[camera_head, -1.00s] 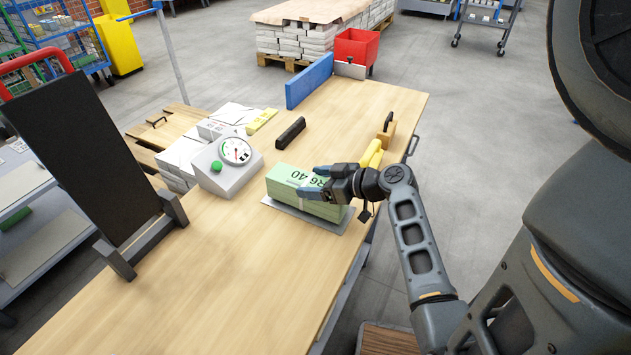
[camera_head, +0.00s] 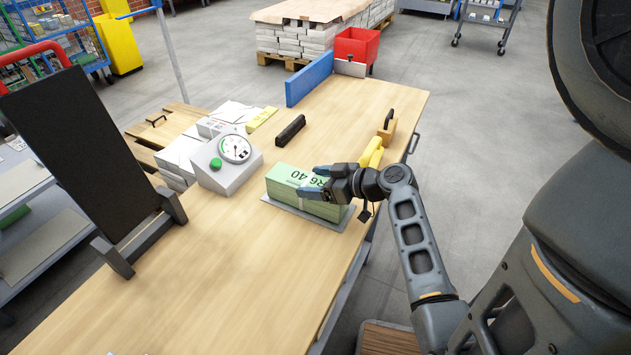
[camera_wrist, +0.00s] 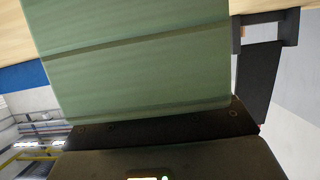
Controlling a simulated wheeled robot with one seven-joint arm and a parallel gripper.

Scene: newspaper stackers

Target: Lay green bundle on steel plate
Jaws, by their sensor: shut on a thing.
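The green bundle (camera_head: 290,183) is a thick block with "R6 40" printed on its top. It sits over the flat steel plate (camera_head: 278,206), whose grey edge shows along the bundle's near side. Whether the bundle's underside touches the plate all over is hard to tell. My gripper (camera_head: 318,184) is shut on the bundle's right part, with blue-tipped fingers at its top and side. In the wrist view the bundle (camera_wrist: 135,60) fills much of the picture close in front of my gripper.
A weighing dial box (camera_head: 228,163) stands just left of the bundle. A black bar (camera_head: 291,130) lies behind it, and a yellow object (camera_head: 371,153) and a wooden block with a black handle (camera_head: 387,130) stand to the right.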

